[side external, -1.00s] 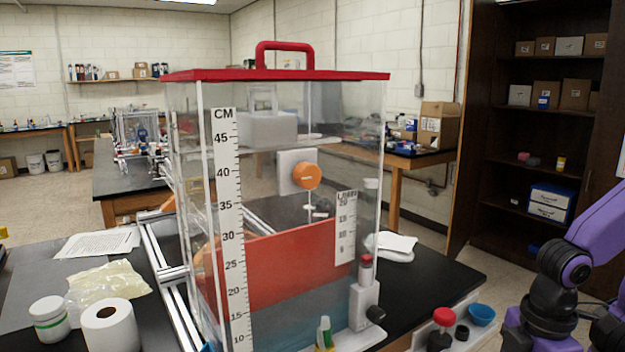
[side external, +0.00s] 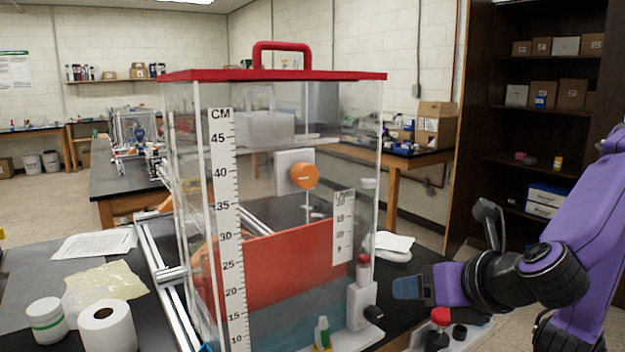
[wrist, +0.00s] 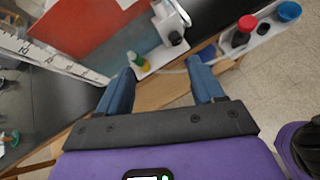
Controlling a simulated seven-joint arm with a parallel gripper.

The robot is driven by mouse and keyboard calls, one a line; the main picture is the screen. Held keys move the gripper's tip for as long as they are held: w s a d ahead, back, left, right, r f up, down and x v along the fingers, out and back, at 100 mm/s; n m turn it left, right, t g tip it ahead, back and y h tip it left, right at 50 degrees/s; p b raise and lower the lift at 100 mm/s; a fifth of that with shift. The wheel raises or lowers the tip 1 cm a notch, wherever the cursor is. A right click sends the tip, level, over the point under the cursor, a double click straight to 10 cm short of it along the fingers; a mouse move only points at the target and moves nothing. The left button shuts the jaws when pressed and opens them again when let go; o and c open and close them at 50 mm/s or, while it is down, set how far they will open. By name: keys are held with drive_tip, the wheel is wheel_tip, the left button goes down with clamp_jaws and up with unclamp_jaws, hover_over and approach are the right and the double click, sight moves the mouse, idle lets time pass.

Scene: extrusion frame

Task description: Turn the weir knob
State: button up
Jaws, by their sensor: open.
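The clear tank with a red lid (side external: 270,75) stands on the black bench. A round orange knob (side external: 305,176) sits on a white block at the tank's upper front. I cannot tell from the frames which is the weir knob. My gripper (side external: 408,287), with blue fingers, is to the right of the tank, near the black knob and well below the orange one. In the wrist view my gripper (wrist: 159,72) is open and empty.
A small green and yellow item (side external: 322,334) is by the tank's base. A paper roll (side external: 108,328) and white jar (side external: 47,322) are left of the tank. The space above my gripper is clear.

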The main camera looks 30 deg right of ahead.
drive_tip(key=a+r+n+t+y, duration=0.1)
drive_tip(key=a+r+n+t, duration=0.3)
drive_tip(key=a+r, duration=0.15)
drive_tip(key=n+t+y, duration=0.1)
drive_tip(key=n+t, duration=0.2)
approach(309, 178)
drive_tip(key=w, duration=0.9)
drive_tip(key=shift+d+f, duration=0.15)
drive_tip(key=c, duration=1.1)
drive_tip(key=shift+o, duration=0.2)
drive_tip(key=shift+m, duration=1.9)
